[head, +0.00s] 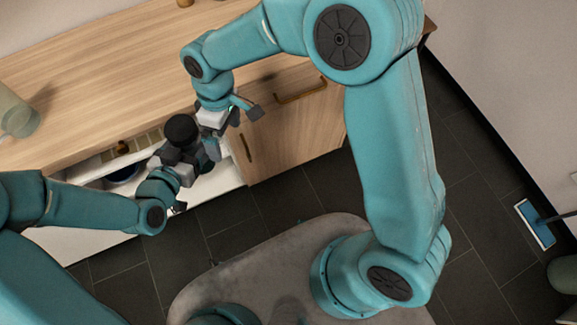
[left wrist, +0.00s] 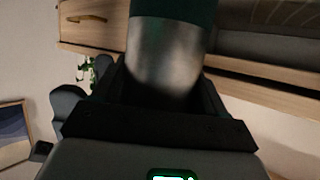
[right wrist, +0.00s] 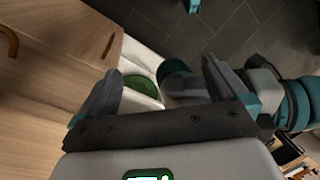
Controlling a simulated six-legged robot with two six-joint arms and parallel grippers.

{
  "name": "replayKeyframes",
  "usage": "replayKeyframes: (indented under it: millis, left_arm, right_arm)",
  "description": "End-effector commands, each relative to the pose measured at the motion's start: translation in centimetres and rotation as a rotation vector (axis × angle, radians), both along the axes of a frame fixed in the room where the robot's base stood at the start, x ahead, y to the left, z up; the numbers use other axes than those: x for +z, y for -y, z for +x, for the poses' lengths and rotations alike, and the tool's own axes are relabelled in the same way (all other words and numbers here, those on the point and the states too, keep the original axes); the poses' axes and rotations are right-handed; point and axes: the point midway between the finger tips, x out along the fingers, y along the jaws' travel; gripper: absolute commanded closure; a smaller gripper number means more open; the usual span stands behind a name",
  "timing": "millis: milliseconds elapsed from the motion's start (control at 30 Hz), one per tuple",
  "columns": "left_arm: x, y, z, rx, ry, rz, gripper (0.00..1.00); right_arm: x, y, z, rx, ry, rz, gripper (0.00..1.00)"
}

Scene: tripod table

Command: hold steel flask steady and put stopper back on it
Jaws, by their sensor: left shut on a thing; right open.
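My left gripper (head: 178,163) is shut on the steel flask, holding it in front of the counter, over the open drawer. The flask's dark round top (head: 181,130) faces up in the head view. Its grey steel body (left wrist: 165,65) sits between the fingers in the left wrist view, with a dark green band above. My right gripper (head: 232,128) is open just to the right of the flask. In the right wrist view, a dark green round thing (right wrist: 140,87) shows between the open fingers, beside the flask (right wrist: 185,85). I cannot tell whether it is the stopper.
The white drawer (head: 218,182) stands open below the wooden counter (head: 95,85), with a dark bowl (head: 122,172) inside. A pale green jar (head: 17,118) is at the counter's left edge. A closed cabinet door with a handle (head: 300,92) is at right. The tiled floor beyond is mostly clear.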

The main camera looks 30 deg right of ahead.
Motion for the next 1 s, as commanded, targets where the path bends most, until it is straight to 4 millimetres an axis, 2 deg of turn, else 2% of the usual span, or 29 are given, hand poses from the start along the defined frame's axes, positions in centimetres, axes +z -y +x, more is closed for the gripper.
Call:
replayKeyframes:
  millis: [33, 100, 200, 300, 400, 500, 633, 1000]
  left_arm:
    - [0.1, 0.0, 0.1, 0.000, 0.002, 0.000, 1.00]
    - [0.1, 0.0, 0.1, 0.000, 0.002, 0.000, 1.00]
    - [0.1, 0.0, 0.0, 0.000, 0.002, 0.000, 1.00]
    - [0.1, 0.0, 0.0, 0.000, 0.003, -0.001, 1.00]
    - [0.1, 0.0, 0.0, 0.000, 0.002, 0.000, 1.00]
    - [0.1, 0.0, 0.0, 0.000, 0.002, 0.000, 1.00]
    - [0.1, 0.0, 0.0, 0.000, 0.002, 0.000, 1.00]
    - [0.2, 0.0, 0.1, 0.000, 0.005, -0.002, 1.00]
  right_arm:
    - [-3.3, 1.0, -1.1, -0.083, -0.029, 0.023, 0.00]
    - [-7.2, 2.0, -2.5, -0.205, -0.045, 0.063, 0.00]
    - [-11.9, 3.4, -5.1, -0.384, -0.063, 0.110, 0.00]
    - [-15.5, 4.9, -8.1, -0.567, -0.077, 0.141, 0.00]
    - [-17.7, 6.2, -11.0, -0.729, -0.080, 0.156, 0.00]
    - [-18.9, 7.2, -13.3, -0.853, -0.080, 0.158, 0.00]
    - [-19.6, 8.0, -15.1, -0.950, -0.074, 0.154, 0.00]
    - [-19.7, 8.2, -15.6, -0.985, -0.067, 0.155, 0.00]
